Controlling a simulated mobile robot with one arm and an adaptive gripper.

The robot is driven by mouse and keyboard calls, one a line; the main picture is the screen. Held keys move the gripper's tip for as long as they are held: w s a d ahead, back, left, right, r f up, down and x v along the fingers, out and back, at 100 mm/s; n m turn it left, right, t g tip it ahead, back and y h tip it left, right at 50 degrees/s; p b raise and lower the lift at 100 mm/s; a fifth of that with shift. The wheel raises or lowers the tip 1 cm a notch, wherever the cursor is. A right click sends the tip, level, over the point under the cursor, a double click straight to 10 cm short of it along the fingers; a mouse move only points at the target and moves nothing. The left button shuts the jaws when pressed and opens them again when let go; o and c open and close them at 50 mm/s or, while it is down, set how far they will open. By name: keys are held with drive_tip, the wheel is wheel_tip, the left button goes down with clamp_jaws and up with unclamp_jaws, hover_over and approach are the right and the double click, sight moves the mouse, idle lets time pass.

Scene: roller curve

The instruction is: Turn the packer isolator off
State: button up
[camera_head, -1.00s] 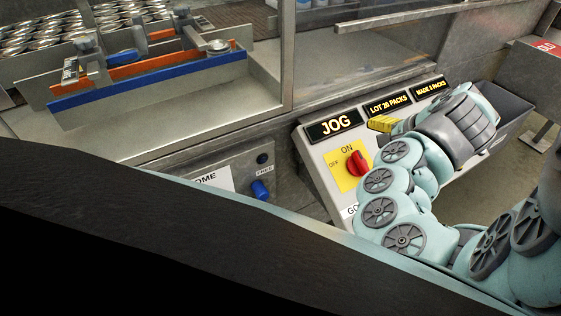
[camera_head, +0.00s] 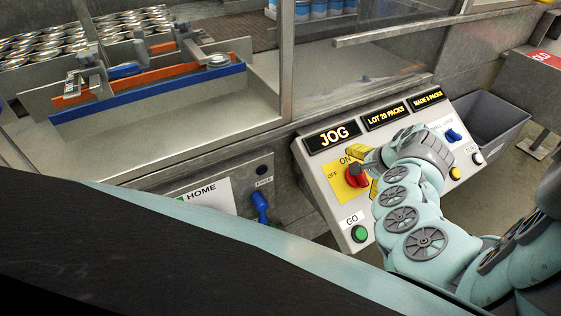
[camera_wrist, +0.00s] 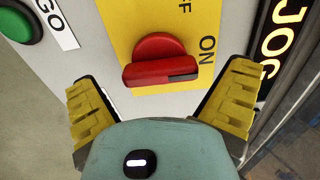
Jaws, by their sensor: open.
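The isolator is a red rotary knob (camera_head: 355,176) on a yellow plate (camera_head: 342,192) marked ON and OFF, on the sloped grey control panel. In the wrist view the red knob (camera_wrist: 160,62) sits between and just beyond my fingertips, its dark-marked end toward the ON label (camera_wrist: 207,50). The OFF label is cut off at the top edge. My gripper (camera_wrist: 160,105) is open, with a yellow ridged finger on either side of the knob. I see no clear contact. In the head view my gripper (camera_head: 366,168) is at the knob and partly covers the plate.
The panel also has a green GO button (camera_head: 359,234), a blue switch (camera_head: 453,135), a yellow button (camera_head: 455,173) and JOG (camera_head: 333,136) and packs displays above. A blue handle (camera_head: 260,206) is on the left cabinet. A grey bin (camera_head: 490,125) stands at the right.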

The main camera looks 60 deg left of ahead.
drive_tip(key=shift+w+a+f, duration=0.1)
drive_tip(key=shift+a+f, duration=0.2)
drive_tip(key=shift+f, duration=0.3)
drive_tip(key=c, duration=1)
drive_tip(key=shift+c, duration=0.2)
